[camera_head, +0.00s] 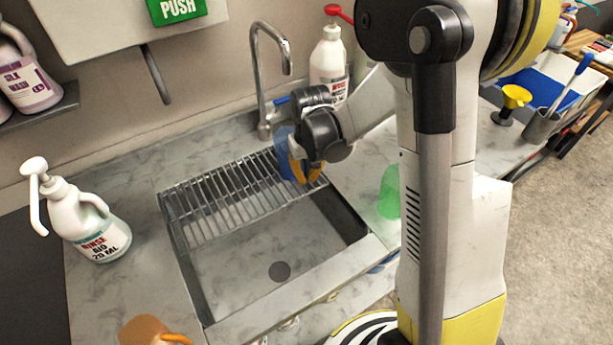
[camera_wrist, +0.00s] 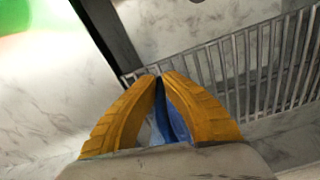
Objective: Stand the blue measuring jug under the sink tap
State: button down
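The blue measuring jug (camera_head: 283,152) is at the right end of the wire rack (camera_head: 215,196) over the back of the sink, below the spout of the tap (camera_head: 262,82). My gripper (camera_head: 300,172) covers much of it in the head view, so its base and exact tilt are hard to tell. In the wrist view, the yellow fingers of my gripper (camera_wrist: 160,80) are closed close together, with a narrow blue part of the jug (camera_wrist: 176,122) between them. The rack (camera_wrist: 250,70) also shows there, beyond the fingers.
A green cup (camera_head: 389,190) is on the counter to the right. An orange item (camera_head: 143,330) is at the front left. The sink basin (camera_head: 255,250) is empty.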

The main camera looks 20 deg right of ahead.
jog(key=c, duration=2)
grip_release()
jog(key=shift+f, duration=0.2)
jog(key=o, duration=0.4)
jog(key=shift+r, duration=0.1)
jog(key=r+p, duration=0.1)
jog(key=r, duration=0.3)
jog(key=r+p, duration=0.1)
jog(key=r, duration=0.3)
jog(key=s+r+p, duration=0.1)
jog(key=r, duration=0.2)
jog(key=shift+r, duration=0.4)
jog(key=s+r+t, duration=0.2)
jog(key=s+r, duration=0.1)
jog(key=s, duration=0.2)
jog(key=s+r+t, duration=0.2)
jog(key=s+r, duration=0.2)
jog(key=s, duration=0.1)
jog(key=s+a+r+t, duration=0.1)
jog(key=s+r+t, duration=0.1)
jog(key=s+r, duration=0.2)
jog(key=shift+s+a, duration=0.1)
jog(key=shift+s, duration=0.8)
